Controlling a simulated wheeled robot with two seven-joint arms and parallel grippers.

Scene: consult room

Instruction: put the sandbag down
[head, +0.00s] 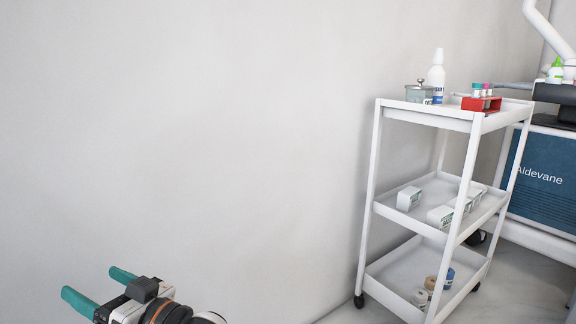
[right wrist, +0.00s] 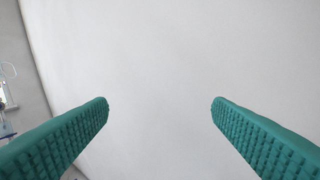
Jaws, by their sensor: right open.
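No sandbag shows in either view. My right gripper (head: 93,282) is at the lower left of the head view, in front of the bare wall. Its two green fingers are spread apart. In the right wrist view the same gripper (right wrist: 160,108) is open, with nothing between its fingers and only pale wall beyond. My left gripper does not show.
A white three-level trolley (head: 428,117) stands at the right against the wall. Its top holds a white bottle (head: 436,76), a grey lidded jar (head: 419,93) and a red rack (head: 481,104). Small boxes and rolls lie on its lower shelves. A blue panel (head: 540,180) is beyond.

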